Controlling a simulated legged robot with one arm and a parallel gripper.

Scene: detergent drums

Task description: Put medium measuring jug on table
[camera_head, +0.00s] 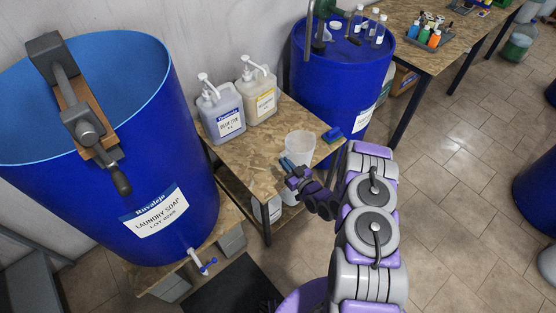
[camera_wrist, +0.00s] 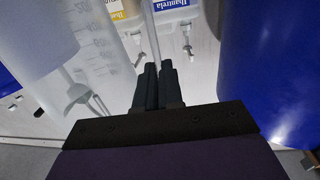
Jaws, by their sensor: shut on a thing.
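The translucent white measuring jug (camera_head: 299,146) is upright at the right part of the small wooden table (camera_head: 262,152) in the head view. My gripper (camera_head: 288,166) is at its near left side and is shut on it. I cannot tell whether the jug's base touches the tabletop. In the wrist view, the dark fingers (camera_wrist: 158,85) are close together, and a translucent graduated wall (camera_wrist: 112,50) fills the left side. The exact grip point is unclear.
Two pump bottles, one blue-labelled (camera_head: 220,112) and one yellow-labelled (camera_head: 259,95), stand at the table's back. Large blue drums stand left (camera_head: 180,160) and behind (camera_head: 345,75).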

